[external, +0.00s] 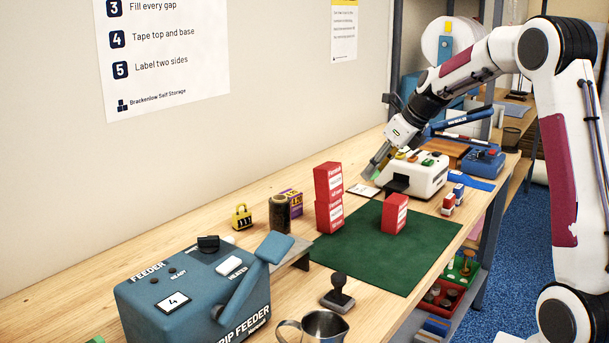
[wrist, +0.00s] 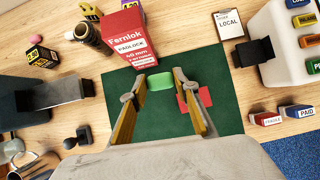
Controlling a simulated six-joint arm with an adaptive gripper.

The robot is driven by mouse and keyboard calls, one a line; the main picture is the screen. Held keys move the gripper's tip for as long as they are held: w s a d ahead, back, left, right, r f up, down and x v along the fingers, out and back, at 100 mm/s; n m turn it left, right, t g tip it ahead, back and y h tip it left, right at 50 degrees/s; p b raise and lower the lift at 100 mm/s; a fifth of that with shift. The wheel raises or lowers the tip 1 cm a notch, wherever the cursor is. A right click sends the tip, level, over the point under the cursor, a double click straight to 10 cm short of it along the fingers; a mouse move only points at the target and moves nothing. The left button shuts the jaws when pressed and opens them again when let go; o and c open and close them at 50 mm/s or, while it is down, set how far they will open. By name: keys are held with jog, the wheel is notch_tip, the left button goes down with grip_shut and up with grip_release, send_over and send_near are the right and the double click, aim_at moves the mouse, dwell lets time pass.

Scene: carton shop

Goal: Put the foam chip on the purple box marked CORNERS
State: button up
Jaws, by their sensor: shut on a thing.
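The green foam chip (wrist: 160,82) is between the fingertips of my gripper (wrist: 160,76) in the wrist view, and the gripper is shut on it. In the external view my gripper (external: 375,168) is behind the green mat, left of the white machine, and the chip is hard to make out. What seems to be the same box (wrist: 90,9) shows small at the top edge of the wrist view. Its marking cannot be read.
Stacked red boxes (external: 328,197) stand by the green mat (external: 380,262), and one red box (external: 395,214) stands on it. A blue feeder (external: 180,295) fills the front left.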

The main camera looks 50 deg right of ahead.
send_over(376, 242)
jog(key=s, duration=0.2)
notch_tip(376, 242, down, 4)
jog(key=shift+s+d+f+n, duration=0.1)
jog(key=shift+f+n, duration=0.2)
jog(key=shift+f, duration=0.3)
jog(key=shift+f, duration=2.9)
jog(key=shift+f, duration=0.15)
jog(key=shift+f, duration=1.95)
jog(key=shift+f, duration=0.15)
